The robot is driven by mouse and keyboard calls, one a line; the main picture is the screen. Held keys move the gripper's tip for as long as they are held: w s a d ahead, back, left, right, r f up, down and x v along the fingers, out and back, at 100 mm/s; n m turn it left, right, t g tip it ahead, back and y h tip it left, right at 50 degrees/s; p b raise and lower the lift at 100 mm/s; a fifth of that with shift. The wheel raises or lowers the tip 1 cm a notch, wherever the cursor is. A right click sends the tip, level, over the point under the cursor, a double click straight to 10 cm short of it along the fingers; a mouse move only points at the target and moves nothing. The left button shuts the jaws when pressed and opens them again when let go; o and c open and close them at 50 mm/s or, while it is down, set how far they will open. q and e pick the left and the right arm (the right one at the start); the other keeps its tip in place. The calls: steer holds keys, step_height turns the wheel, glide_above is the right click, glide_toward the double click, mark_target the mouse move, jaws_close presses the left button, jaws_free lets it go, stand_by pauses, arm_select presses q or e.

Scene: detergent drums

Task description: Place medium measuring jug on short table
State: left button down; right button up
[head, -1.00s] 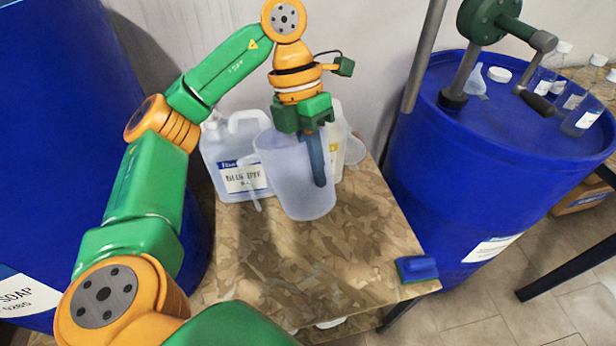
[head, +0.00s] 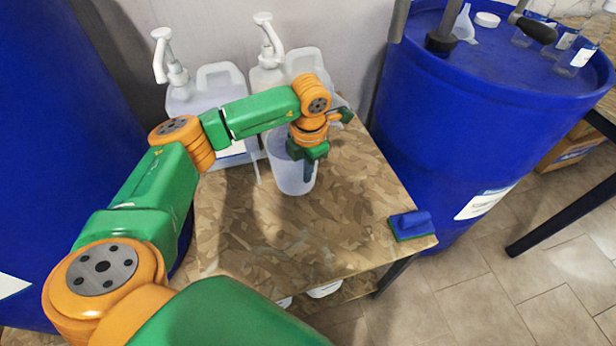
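The medium measuring jug (head: 287,178) is translucent and upright over the short table (head: 300,238), whose top has a brown patterned board. My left gripper (head: 308,168) is at the jug's right side, pointing down, with a dark finger against its wall. It appears shut on the jug, though the far finger is hidden. The jug's base looks at or very near the tabletop; I cannot tell if it touches. My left arm hides part of the jug's upper rim. My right gripper is out of view.
Two pump-top jugs (head: 206,92) stand along the table's back. Blue drums stand at left (head: 60,130) and right (head: 440,130). The table's front and middle are clear.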

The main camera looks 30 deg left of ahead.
arm_select(q)
steer(key=f, duration=0.4)
steer(key=shift+w+d, duration=0.15)
steer(key=shift+w, duration=0.2)
steer(key=c, duration=1.1)
jaws_free()
steer(key=r, duration=1.2)
steer(key=shift+s+d, duration=0.2)
steer(key=shift+d, duration=0.2)
